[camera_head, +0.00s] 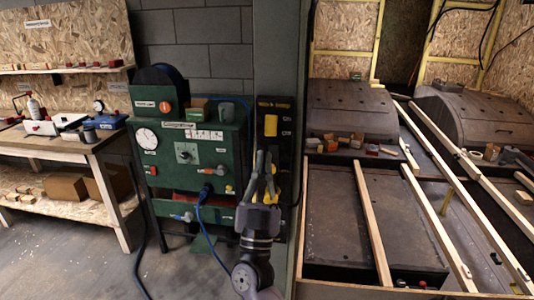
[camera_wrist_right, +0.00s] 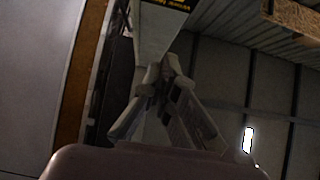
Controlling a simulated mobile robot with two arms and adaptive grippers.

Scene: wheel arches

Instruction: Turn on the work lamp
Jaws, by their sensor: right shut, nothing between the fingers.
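No lit lamp is plain to see, and I cannot tell which control belongs to the work lamp. A green control panel (camera_head: 221,155) stands by the grey wall, with a round white gauge (camera_head: 146,138), a dial (camera_head: 186,153) and an orange knob (camera_head: 165,107) at its upper left. A black board (camera_head: 284,140) to its right bears a yellow switch (camera_head: 270,125). My right gripper (camera_head: 265,158) is upright in front of this board, below the yellow switch, and hides part of it. Its fingers are closed and empty, also in the right wrist view (camera_wrist_right: 166,72). Contact cannot be told.
A wooden workbench (camera_head: 88,150) with tools stands at left. A grey pillar (camera_head: 280,60) rises behind the black board. A blue cable (camera_head: 209,235) hangs from the panel. At right, long wooden battens (camera_head: 450,170) lie across a van-like floor with wheel arches (camera_head: 350,108).

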